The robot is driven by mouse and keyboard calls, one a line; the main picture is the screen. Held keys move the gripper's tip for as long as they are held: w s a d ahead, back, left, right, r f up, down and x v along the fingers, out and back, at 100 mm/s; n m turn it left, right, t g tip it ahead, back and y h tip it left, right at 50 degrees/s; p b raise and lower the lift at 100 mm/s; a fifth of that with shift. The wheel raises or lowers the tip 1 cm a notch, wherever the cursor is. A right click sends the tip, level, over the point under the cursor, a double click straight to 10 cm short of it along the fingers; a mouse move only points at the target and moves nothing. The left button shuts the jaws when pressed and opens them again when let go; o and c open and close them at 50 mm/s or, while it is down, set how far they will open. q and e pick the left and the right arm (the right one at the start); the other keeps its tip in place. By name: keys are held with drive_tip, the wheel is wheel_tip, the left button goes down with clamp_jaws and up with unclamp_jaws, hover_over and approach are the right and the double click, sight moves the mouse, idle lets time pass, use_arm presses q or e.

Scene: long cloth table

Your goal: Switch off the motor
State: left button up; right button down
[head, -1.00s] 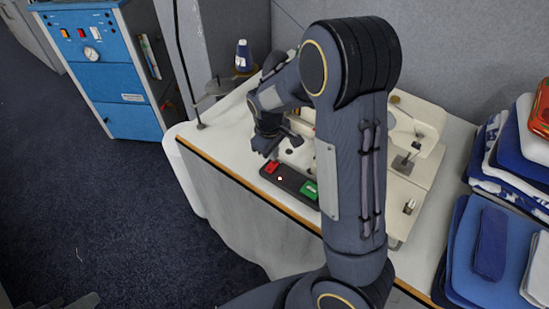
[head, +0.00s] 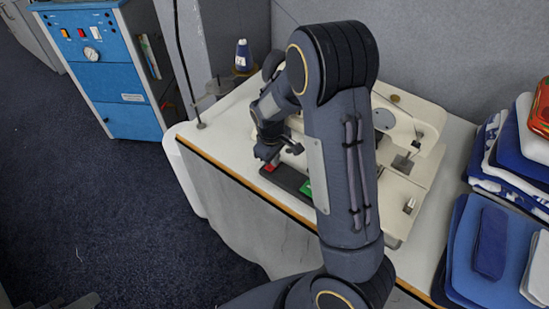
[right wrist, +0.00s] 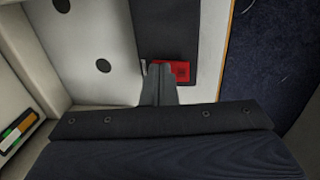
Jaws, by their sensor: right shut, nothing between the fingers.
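The motor's switch is a dark strip (head: 288,179) near the front edge of the white machine table. It carries a red button (head: 270,168) at its left end and a green button (head: 306,188) farther right, partly behind my right arm. My right gripper (head: 265,160) is shut and empty, pointing down at the red button. In the right wrist view, the closed fingers (right wrist: 158,72) overlap the left part of the red button (right wrist: 178,70). I cannot tell whether they touch it. My left gripper is not clearly in view.
A white sewing machine bed (head: 405,180) lies behind and right of my arm. Folded blue and white cloths (head: 490,245) are stacked at the right. A blue cabinet (head: 100,70) stands on the floor at far left.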

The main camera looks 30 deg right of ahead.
drive_tip(key=shift+s+a+f, duration=0.1)
drive_tip(key=shift+s+f, duration=0.05)
drive_tip(key=shift+s+a, duration=0.2)
drive_tip(key=shift+a, duration=0.25)
drive_tip(key=shift+s+a, duration=0.1)
drive_tip(key=shift+a, duration=0.2)
drive_tip(key=shift+d, duration=0.1)
